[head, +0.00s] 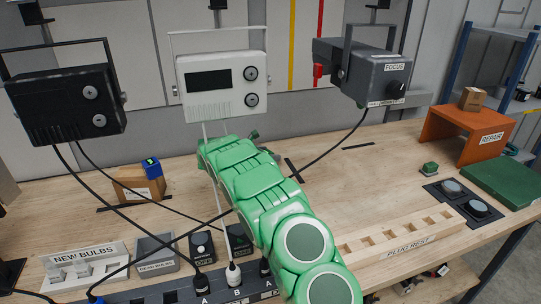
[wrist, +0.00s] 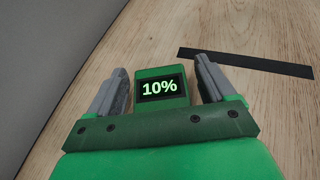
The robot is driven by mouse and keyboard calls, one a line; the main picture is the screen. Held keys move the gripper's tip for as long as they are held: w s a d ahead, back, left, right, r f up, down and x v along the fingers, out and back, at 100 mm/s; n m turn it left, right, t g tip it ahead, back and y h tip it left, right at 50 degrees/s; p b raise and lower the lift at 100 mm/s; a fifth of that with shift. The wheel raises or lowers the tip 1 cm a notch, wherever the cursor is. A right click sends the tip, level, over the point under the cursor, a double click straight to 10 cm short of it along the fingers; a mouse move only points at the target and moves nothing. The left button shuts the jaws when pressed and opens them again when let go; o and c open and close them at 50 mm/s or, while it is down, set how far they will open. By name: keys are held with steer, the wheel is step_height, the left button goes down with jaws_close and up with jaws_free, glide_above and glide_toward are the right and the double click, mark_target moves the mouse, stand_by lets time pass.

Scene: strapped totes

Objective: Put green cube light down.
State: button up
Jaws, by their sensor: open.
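In the wrist view, a green cube light (wrist: 162,99) with a dark screen reading "10%" is between the two grey fingers of my gripper (wrist: 160,66). The fingers are open, with a gap on each side of the cube. Pale wood tabletop shows around and beyond it; whether the cube rests fully on the wood is hard to tell. In the head view, my green arm reaches over the workbench (head: 375,185), and hides most of the gripper and the cube.
Black (head: 66,103), white (head: 222,86) and grey (head: 362,71) lamp units with cables stand above the bench. A small green block (head: 429,168), a slotted wooden plug rest (head: 402,234) and an orange repair stand (head: 466,128) are at right.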

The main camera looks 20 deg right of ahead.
steer(key=v, duration=1)
steer(key=shift+s+a, duration=0.1)
steer(key=shift+a, duration=0.05)
steer(key=shift+s+a+r, duration=0.1)
steer(key=s+a+r+m+g+y, duration=0.1)
steer(key=s+a+r+m, duration=0.25)
steer(key=s+m, duration=0.45)
steer(key=s+a+r+m+g+y, duration=0.15)
steer(key=s+a+m, duration=0.25)
steer(key=s, duration=0.7)
steer(key=s+d+r+m+g+y, duration=0.1)
steer(key=s+d+r+m+y, duration=0.15)
steer(key=s, duration=0.55)
steer(key=s+d+r+m+g+y, duration=0.1)
steer(key=s+r, duration=0.2)
steer(key=s, duration=0.5)
steer(key=s+d+r+m+g+y, duration=0.1)
steer(key=s+r+m, duration=0.15)
steer(key=s, duration=0.45)
steer(key=s+a+m+y, duration=0.1)
steer(key=s+m+y, duration=0.1)
steer(key=s, duration=0.9)
steer(key=s+a+f+m+g+y, duration=0.1)
steer(key=s+a+m+y, duration=0.1)
steer(key=s, duration=1)
steer(key=shift+f+y, duration=0.35)
steer(key=shift+y, duration=0.35)
